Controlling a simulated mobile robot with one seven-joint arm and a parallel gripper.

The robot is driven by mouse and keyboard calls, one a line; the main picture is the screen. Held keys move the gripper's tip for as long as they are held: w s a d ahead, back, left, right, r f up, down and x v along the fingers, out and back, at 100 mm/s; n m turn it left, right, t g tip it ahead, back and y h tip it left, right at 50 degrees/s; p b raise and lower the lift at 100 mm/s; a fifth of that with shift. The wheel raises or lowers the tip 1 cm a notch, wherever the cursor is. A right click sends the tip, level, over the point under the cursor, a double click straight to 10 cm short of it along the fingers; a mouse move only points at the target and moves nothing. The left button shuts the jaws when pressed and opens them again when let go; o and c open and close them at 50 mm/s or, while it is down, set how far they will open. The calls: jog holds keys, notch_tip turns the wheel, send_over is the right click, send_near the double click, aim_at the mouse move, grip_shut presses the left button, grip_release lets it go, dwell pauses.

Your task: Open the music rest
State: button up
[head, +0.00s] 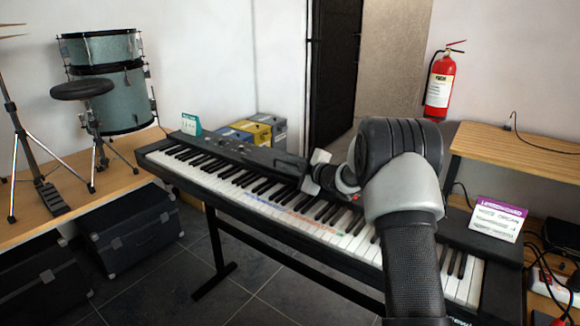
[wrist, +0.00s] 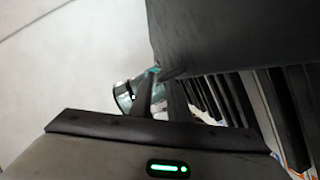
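The long electric piano (head: 255,215) stands across the middle of the head view, with its keys facing me. Along its back runs a dark top panel (head: 235,150); I cannot make out the music rest separately from it. My gripper (head: 296,168) is over the back of the piano, past the keys, partly hidden by its own wrist. In the wrist view, a large dark flat panel (wrist: 235,35) fills the upper right, close to my gripper (wrist: 167,74), with keys below it. I cannot tell whether the panel is the rest, whether the fingers touch it, or how far they are apart.
A price card (head: 191,125) stands at the piano's left end and another sign (head: 497,218) at its right. Boxes (head: 255,128) stand behind the piano. Drums (head: 105,80) and a stool (head: 82,89) are at left. A wooden shelf (head: 510,140) and fire extinguisher (head: 440,82) are at right.

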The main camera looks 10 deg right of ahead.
jog(key=shift+w+a+f, duration=0.1)
jog(key=shift+w+a, duration=0.05)
jog(key=shift+w, duration=0.15)
grip_shut()
dwell(1.3)
